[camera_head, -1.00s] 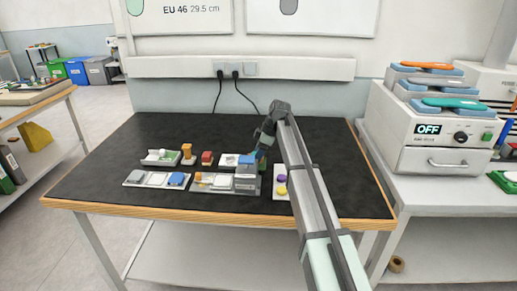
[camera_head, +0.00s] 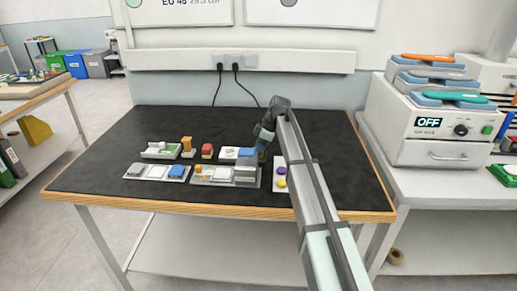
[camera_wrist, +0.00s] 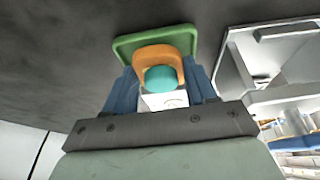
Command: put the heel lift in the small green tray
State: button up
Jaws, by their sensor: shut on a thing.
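My gripper (camera_wrist: 162,72) shows in the wrist view with its two blue fingers on either side of a small white piece (camera_wrist: 165,99). A teal rounded part (camera_wrist: 160,78), an orange arch (camera_wrist: 157,52) and a green plate (camera_wrist: 128,48) show between and beyond the fingers. I cannot tell which of these are the held heel lift. In the head view, my gripper (camera_head: 260,153) is low over the right part of the bench, beside a blue item (camera_head: 247,153); its fingertips are too small to make out. A small tray with green (camera_head: 160,155) stands to the left.
An orange block (camera_head: 187,144) and a red block (camera_head: 207,150) stand between the green tray and my gripper. Trays (camera_head: 157,179) line the front. A white tray (camera_head: 280,186) with purple and yellow pieces lies right. The bench top (camera_head: 100,160) is clear at far left.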

jog(key=shift+f, duration=0.3)
